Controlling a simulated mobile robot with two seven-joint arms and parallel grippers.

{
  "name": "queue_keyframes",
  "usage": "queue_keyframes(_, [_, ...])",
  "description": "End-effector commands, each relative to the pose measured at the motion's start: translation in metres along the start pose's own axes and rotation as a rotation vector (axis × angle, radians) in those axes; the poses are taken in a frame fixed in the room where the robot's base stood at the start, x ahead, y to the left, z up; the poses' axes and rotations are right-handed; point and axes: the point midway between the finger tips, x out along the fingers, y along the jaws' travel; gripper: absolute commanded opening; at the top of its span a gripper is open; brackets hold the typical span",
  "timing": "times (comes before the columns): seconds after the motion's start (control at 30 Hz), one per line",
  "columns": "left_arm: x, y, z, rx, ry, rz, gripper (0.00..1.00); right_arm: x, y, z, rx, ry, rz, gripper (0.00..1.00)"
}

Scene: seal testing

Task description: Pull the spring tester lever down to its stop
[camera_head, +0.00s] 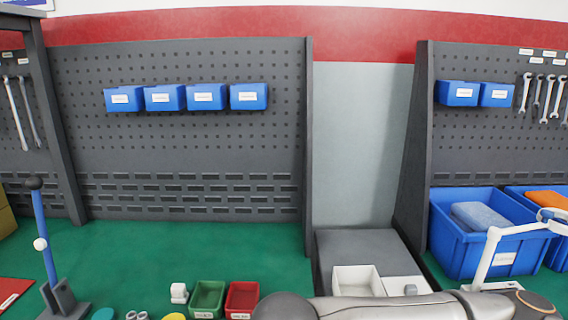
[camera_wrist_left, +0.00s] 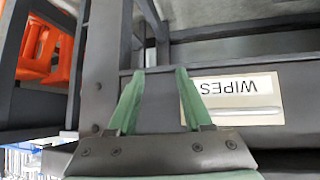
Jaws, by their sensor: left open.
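The spring tester lever (camera_head: 44,235) is a blue rod at the left of the green bench. It stands nearly upright, leaning slightly to the left at the top, with a black knob (camera_head: 33,183) on its end and a white ball (camera_head: 40,244) partway down. Its dark base (camera_head: 63,301) is partly cut off by the bottom edge. My left gripper (camera_wrist_left: 160,73) shows only in the left wrist view, with its green fingers apart and nothing between them. It faces a dark surface beside a "WIPES" label, and the lever is not in that view. My right gripper is not in view.
Green (camera_head: 208,298) and red (camera_head: 242,298) bins and small parts sit near the bench front. A dark pegboard (camera_head: 180,60) with several blue bins stands behind. Blue crates (camera_head: 450,243) are at right. The green bench (camera_head: 190,250) is clear behind the lever.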

Motion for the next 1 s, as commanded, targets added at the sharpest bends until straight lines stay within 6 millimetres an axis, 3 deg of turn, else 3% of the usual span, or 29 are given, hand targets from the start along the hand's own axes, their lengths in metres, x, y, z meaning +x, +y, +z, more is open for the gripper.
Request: queue_keyframes(1.0, [0.012, -0.001, 0.013, 0.0, 0.0, 0.0, 0.5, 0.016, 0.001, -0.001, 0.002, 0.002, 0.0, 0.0])
